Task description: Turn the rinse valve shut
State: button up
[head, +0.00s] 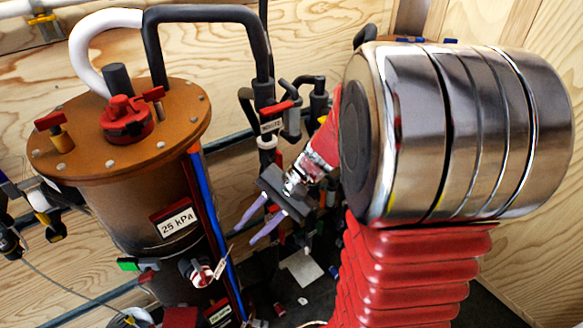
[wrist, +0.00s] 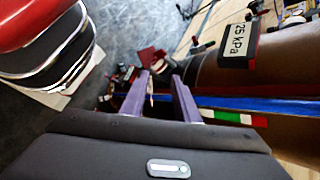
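I cannot tell for sure which valve is the rinse valve. A red-lever valve (head: 277,108) sits on the dark pipe right of the filter tank; the small print on its white tag (head: 271,126) is unreadable. My gripper (head: 246,235) has two purple fingers spread apart, pointing down and left, in front of and below that valve. In the wrist view my gripper (wrist: 160,75) is open, with nothing clearly held between the fingers. Dark fittings and a red part (wrist: 150,56) show beyond the fingertips; whether they touch is unclear.
A tank with a brown lid (head: 170,150) and a "25 kPa" label (head: 178,222) stands at left, close to my gripper. A blue strip (head: 205,200) runs down its side. Hoses arch above, plywood walls stand behind, and several small fittings crowd the area below.

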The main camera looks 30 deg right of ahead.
jog(key=w+d+f+m+t+y, duration=0.1)
jog(key=w+d+f+m+t, duration=0.4)
jog(key=d, duration=0.3)
jog(key=w+d+f+m+t+y, duration=0.25)
jog(key=d+f+m+t, duration=0.2)
jog(key=d+m, duration=0.3)
jog(key=s+d+f+m+t+h, duration=0.2)
jog(key=d+f+m+h, duration=0.3)
jog(key=d, duration=0.5)
jog(key=s+d+f+m+t+h, duration=0.3)
jog(key=d+f+m+h, duration=0.3)
jog(key=d+f, duration=0.4)
jog(key=shift+s+f+m+t, duration=0.15)
jog(key=shift+m+t, duration=0.4)
jog(key=shift+t, duration=0.2)
send_over(322, 207)
jog(key=shift+w+d, duration=0.25)
jog(key=shift+d, duration=0.05)
grip_shut()
